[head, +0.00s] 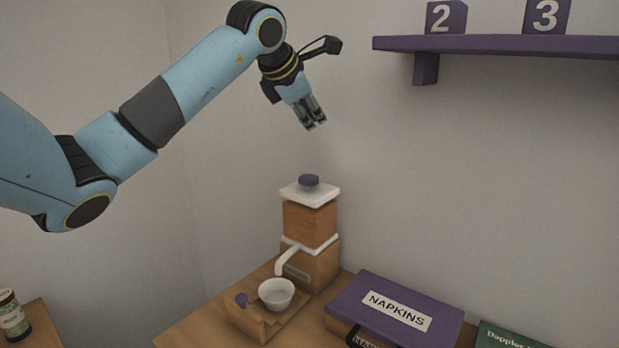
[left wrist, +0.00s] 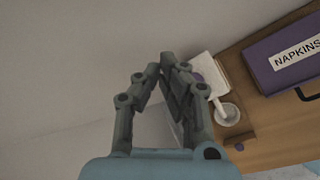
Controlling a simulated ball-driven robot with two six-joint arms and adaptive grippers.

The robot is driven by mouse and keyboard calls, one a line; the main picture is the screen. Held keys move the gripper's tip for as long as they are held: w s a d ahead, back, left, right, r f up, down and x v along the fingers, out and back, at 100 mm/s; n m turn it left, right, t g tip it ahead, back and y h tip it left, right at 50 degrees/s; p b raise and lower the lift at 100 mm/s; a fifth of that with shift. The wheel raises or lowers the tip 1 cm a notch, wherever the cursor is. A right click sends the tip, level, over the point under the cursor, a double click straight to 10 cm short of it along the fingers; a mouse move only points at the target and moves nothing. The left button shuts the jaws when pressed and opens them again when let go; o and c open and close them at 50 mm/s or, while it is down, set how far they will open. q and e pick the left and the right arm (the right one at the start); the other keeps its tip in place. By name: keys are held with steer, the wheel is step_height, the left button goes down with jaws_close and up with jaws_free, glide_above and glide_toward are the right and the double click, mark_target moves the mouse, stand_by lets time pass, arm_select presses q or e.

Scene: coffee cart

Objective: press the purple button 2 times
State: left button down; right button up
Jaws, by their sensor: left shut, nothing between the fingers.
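A wooden coffee machine (head: 311,222) with white trim and a spout stands on the cart. A round purple knob (head: 308,181) sits on its white top. My right gripper is not in view.
A purple napkins box (head: 360,290) lies right of the machine, with a green box (head: 500,338) beyond it. A purple wall shelf (head: 500,45) with numbered blocks is at upper right. A jar (head: 12,316) stands at lower left. The air between gripper and machine is clear.

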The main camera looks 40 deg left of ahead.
mark_target(311, 178)
arm_select(q)
step_height(311, 178, down, 8)
steer(key=b, duration=0.5)
steer(key=shift+f, duration=0.2)
steer(key=shift+f+b, duration=0.25)
steer(key=shift+b, duration=0.1)
steer(key=shift+r, duration=0.1)
stand_by(0.6)
steer(key=shift+f+b, duration=0.5)
steer(key=shift+b, duration=0.05)
